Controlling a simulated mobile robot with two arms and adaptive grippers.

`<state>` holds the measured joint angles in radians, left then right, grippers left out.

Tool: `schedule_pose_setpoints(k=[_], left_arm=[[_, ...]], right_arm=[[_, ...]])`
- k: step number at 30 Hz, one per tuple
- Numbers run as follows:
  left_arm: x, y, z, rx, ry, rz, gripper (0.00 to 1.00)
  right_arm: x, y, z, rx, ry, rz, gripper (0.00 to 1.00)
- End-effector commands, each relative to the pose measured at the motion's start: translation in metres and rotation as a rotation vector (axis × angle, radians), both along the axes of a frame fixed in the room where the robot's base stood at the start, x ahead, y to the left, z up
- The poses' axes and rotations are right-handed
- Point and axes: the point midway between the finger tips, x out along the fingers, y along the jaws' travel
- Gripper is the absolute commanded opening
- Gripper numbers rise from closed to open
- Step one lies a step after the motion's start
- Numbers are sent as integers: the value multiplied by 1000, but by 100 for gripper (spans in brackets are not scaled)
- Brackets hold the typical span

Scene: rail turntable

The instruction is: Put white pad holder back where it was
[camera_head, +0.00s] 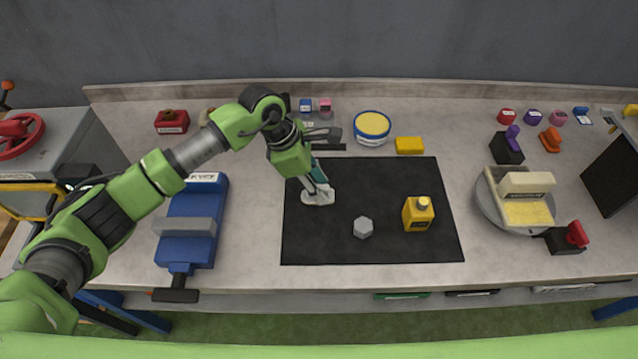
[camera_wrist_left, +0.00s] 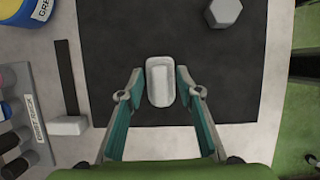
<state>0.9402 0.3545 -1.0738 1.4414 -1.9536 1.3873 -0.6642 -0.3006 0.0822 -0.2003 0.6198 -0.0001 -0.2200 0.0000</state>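The white pad holder (camera_head: 318,196) lies on the left part of the black mat (camera_head: 385,248). In the left wrist view the pad holder (camera_wrist_left: 160,82) looks like a small pale block with rounded ends and a raised middle. My left gripper (camera_head: 316,187) is low over it. In the wrist view the fingers of the left gripper (camera_wrist_left: 159,78) stand apart on either side of it, with a narrow dark gap visible on each side. The gripper partly hides the pad holder in the head view. My right gripper is not in view.
A yellow bottle (camera_head: 418,214) and a grey hexagonal piece (camera_head: 363,228) stand on the mat. A blue vise (camera_head: 190,222) is at left. Behind the mat are a yellow-lidded tub (camera_head: 372,127) and a yellow block (camera_head: 409,145). A round turntable (camera_head: 487,205) is at right.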

Motion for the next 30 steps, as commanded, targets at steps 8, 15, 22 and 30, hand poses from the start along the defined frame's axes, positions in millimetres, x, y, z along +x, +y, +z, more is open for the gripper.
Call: schedule_pose_setpoints(k=[8, 15, 22, 30], left_arm=[[2, 19, 44, 0, -7, 2, 33], [0, 37, 90, 0, -5, 0, 33], [-1, 45, 110, 0, 0, 0, 33], [-2, 46, 113, 0, 0, 0, 33]], right_arm=[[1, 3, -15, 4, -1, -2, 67], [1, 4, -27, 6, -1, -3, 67], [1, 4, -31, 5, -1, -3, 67], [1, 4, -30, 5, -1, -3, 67]])
